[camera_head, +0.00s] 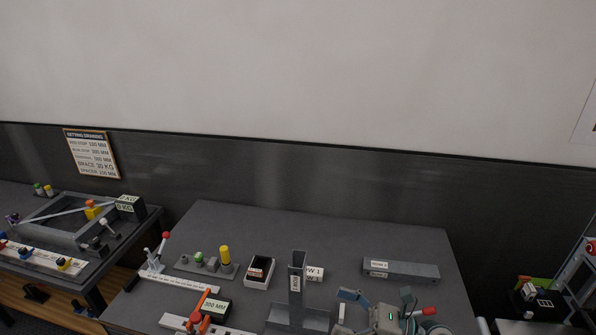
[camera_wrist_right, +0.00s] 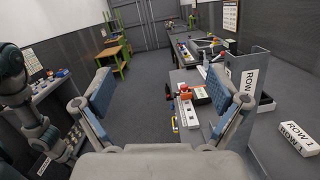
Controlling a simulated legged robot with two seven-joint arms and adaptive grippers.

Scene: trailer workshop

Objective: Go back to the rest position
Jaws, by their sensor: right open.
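My right gripper (camera_head: 380,297) is low at the right of centre in the head view, over the front of the grey table. Its two blue-padded fingers are spread apart with nothing between them. The right wrist view shows the same open fingers (camera_wrist_right: 158,95) with floor visible between them. A grey upright bracket (camera_head: 297,275) stands just left of the gripper in the head view. I cannot make out my left gripper in either view.
A second bench (camera_head: 140,240) with a frame is at left. The table's back strip is clear.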

